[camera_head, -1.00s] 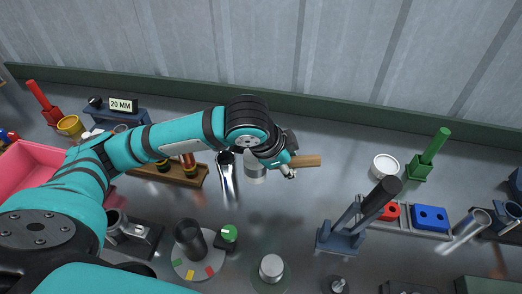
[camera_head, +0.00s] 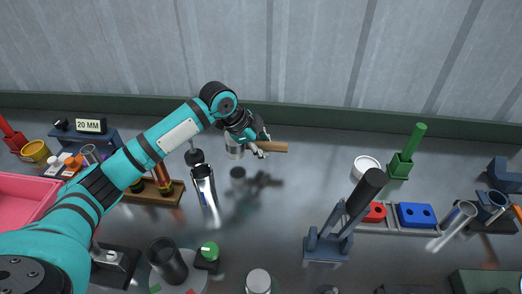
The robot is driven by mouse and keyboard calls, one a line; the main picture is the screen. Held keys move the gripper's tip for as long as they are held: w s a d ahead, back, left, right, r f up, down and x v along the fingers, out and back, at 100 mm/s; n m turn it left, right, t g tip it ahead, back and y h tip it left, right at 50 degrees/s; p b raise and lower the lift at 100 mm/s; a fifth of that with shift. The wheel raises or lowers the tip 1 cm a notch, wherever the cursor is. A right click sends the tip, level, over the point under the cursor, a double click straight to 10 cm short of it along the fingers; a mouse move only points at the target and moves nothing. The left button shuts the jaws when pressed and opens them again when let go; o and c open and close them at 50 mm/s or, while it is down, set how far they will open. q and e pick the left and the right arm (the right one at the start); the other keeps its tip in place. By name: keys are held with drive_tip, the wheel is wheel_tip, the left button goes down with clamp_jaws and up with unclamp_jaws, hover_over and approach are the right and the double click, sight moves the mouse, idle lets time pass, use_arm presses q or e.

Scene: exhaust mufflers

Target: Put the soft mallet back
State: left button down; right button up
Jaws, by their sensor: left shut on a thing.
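My left gripper (camera_head: 259,149) is shut around the handle between the head and the handle's free end. The handle points right and the head is on the left, partly hidden behind the gripper and wrist. A shadow on the bench below suggests the mallet is held above the surface. My right gripper is not in view.
A dark-topped blue stand (camera_head: 328,243), white round dish (camera_head: 367,167), green holder (camera_head: 400,164) and blue block (camera_head: 416,215) are on the right. A wooden rack (camera_head: 172,193) and pink bin (camera_head: 20,190) are left.

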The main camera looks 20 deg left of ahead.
sight(267, 159)
use_arm(q)
drive_tip(key=shift+w+a, duration=0.35)
drive_tip(key=shift+w, duration=0.5)
drive_tip(key=shift+f, duration=0.2)
drive_tip(key=shift+f+p, duration=0.35)
drive_tip(key=shift+f, duration=1.25)
drive_tip(key=shift+f, duration=0.2)
drive_tip(key=c, duration=1.1)
unclamp_jaws()
drive_tip(key=shift+c, duration=0.2)
drive_tip(key=shift+r, duration=0.2)
drive_tip(key=v, duration=1.2)
drive_tip(key=shift+b, duration=0.35)
